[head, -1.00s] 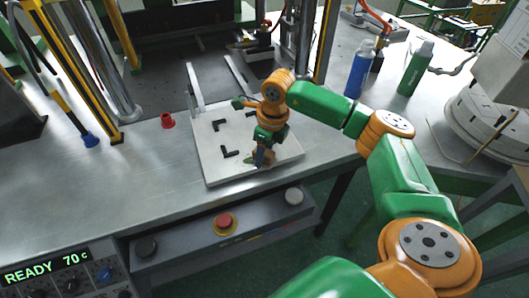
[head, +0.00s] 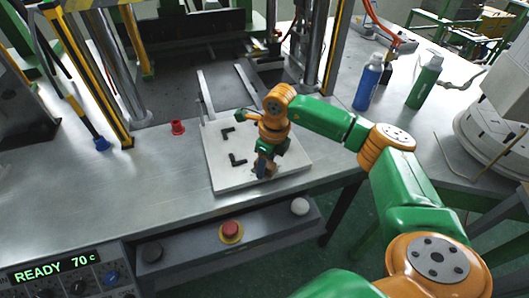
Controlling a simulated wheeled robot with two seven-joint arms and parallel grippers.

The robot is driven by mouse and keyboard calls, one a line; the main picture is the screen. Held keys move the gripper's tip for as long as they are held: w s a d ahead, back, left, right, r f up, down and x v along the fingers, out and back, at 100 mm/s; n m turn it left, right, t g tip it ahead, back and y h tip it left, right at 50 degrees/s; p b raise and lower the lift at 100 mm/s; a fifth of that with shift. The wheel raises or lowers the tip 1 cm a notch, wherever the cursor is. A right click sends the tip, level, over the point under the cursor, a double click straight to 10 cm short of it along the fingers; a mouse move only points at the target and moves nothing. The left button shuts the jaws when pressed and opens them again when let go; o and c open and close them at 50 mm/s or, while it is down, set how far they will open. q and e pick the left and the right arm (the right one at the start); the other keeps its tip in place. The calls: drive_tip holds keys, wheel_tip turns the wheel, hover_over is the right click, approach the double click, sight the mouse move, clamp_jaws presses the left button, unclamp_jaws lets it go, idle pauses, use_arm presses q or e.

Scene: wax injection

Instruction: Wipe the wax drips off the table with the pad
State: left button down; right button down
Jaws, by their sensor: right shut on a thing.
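My right gripper (head: 264,170) points down at the front part of a pale square plate (head: 222,180) with black L-shaped corner marks. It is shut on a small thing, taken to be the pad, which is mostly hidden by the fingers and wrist. I cannot tell whether it touches the plate. No wax drips can be made out on the steel table (head: 120,195); any under the gripper are hidden. My left gripper is not in view.
A red cup-like piece (head: 178,127) stands left of the plate. A blue bottle (head: 368,85) and a green bottle (head: 425,83) stand at the right. Press columns rise behind. A control box with a red button (head: 231,230) lies along the front edge.

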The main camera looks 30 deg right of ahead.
drive_tip(key=shift+s+a, duration=0.15)
drive_tip(key=shift+s, duration=0.15)
drive_tip(key=shift+w+a+f, duration=0.15)
drive_tip(key=shift+w+a, duration=0.15)
drive_tip(key=shift+a, duration=0.05)
drive_tip(key=w+b, duration=0.2)
drive_tip(key=shift+w+d+f, duration=0.1)
drive_tip(key=shift+w+d, duration=0.1)
drive_tip(key=shift+w, duration=0.15)
drive_tip(key=shift+w+d, duration=0.1)
drive_tip(key=shift+w, duration=0.15)
drive_tip(key=shift+a+r, duration=0.2)
drive_tip(key=shift+a, duration=0.05)
drive_tip(key=shift+s+p, duration=0.2)
drive_tip(key=shift+p, duration=0.2)
drive_tip(key=shift+s+a+p, duration=0.55)
drive_tip(key=shift+s+a, duration=0.4)
drive_tip(key=shift+s, duration=0.05)
drive_tip(key=shift+s+d, duration=0.1)
drive_tip(key=shift+s, duration=0.2)
drive_tip(key=shift+d, duration=0.1)
wheel_tip(320, 180, up, 6)
drive_tip(key=p, duration=0.4)
